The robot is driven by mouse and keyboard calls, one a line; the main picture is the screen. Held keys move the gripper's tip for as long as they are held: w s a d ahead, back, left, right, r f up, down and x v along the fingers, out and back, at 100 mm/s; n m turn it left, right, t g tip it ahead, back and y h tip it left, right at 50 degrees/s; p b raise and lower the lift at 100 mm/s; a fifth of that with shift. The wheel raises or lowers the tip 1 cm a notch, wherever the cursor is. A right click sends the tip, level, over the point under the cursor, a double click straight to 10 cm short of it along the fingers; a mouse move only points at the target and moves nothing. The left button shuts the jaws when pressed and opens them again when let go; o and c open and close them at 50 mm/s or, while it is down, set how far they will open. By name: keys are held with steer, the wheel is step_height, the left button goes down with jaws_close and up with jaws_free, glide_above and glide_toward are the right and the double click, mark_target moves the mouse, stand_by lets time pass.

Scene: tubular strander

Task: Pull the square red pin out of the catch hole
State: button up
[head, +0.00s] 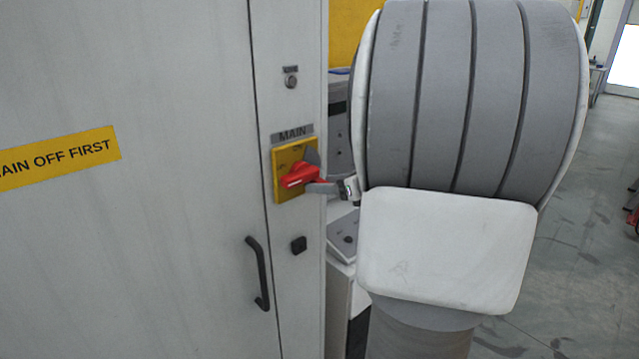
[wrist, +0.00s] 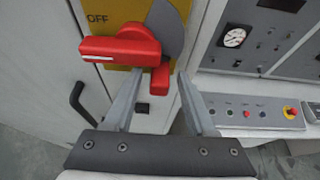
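A red rotary handle (head: 298,178) sits on a yellow plate marked MAIN on the cabinet's narrow front panel. It also shows large in the wrist view (wrist: 118,46). A small red block (wrist: 160,87), apparently the square red pin, sticks out below the handle's right end. A grey plate (wrist: 166,28) stands behind the handle; the catch hole itself is hidden. My gripper (wrist: 160,76) is open, with one finger on each side of the red block and a visible gap to each.
A black door handle (head: 258,273) and a small black latch (head: 298,244) are below the switch. A key lock (head: 290,80) is above. A control console (wrist: 250,113) with buttons and a gauge panel (wrist: 265,38) stand close on the right.

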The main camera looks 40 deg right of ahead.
jaws_close()
steer(key=shift+s, duration=0.1)
steer(key=shift+s+d, duration=0.2)
steer(key=shift+s, duration=2.25)
